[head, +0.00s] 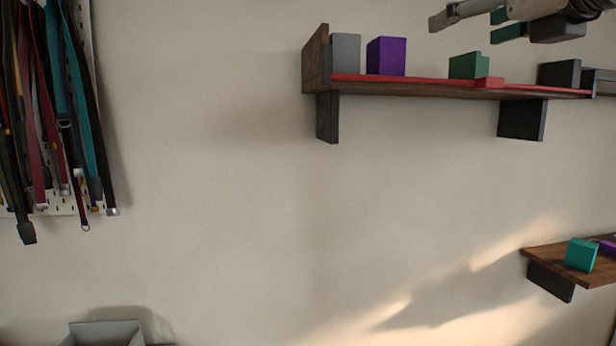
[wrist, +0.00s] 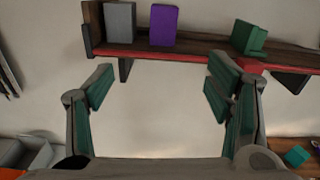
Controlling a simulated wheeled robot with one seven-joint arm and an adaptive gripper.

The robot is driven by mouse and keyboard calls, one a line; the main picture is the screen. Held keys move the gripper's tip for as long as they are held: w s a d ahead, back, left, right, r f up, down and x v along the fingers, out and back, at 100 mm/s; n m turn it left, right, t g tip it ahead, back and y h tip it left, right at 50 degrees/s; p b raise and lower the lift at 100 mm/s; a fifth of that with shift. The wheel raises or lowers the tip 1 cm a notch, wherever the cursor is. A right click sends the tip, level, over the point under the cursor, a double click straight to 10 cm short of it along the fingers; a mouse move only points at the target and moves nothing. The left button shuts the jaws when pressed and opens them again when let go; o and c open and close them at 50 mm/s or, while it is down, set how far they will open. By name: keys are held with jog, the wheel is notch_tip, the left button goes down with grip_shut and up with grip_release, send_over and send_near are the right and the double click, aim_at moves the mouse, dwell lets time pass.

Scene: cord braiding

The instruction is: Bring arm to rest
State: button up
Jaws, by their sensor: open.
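My gripper (head: 474,25) is at the top right of the head view, in front of the upper shelf and partly cut off by the picture edge. In the wrist view my gripper (wrist: 160,88) has its two green-padded fingers wide apart with only wall between them. It is open and empty. The wooden upper shelf (head: 430,90) has a red front strip. On it stand a grey block (head: 346,54), a purple block (head: 386,56) and a green stepped block (head: 468,65). They also show beyond the fingers in the wrist view.
A lower shelf (head: 540,253) at the right bears a teal block (head: 580,254) and part of a purple one. Cords and straps (head: 60,110) hang from a pegboard at the left. A grey bin (head: 105,333) is at the bottom left. The middle wall is bare.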

jog(key=s+a+f+n+g, duration=0.2)
jog(key=f+n, duration=0.4)
jog(key=f, duration=0.2)
jog(key=s+a+f+n+g, duration=0.2)
jog(key=f+n+g, duration=0.1)
jog(key=f+n, duration=0.4)
jog(key=s+a+f+n+g, duration=0.25)
jog(key=f+n, duration=0.25)
jog(key=f, duration=0.3)
jog(key=s+d+f+n+g+h, duration=0.1)
jog(key=s+d+f+n+g, duration=0.1)
jog(key=s+f+n, duration=0.3)
jog(key=s+d+f+n+g+h, duration=0.2)
jog(key=s+f+n, duration=0.4)
jog(key=f+n, duration=0.4)
jog(key=shift+s+d+f+g, duration=0.2)
jog(key=shift+f+g, duration=0.25)
jog(key=shift+f, duration=0.35)
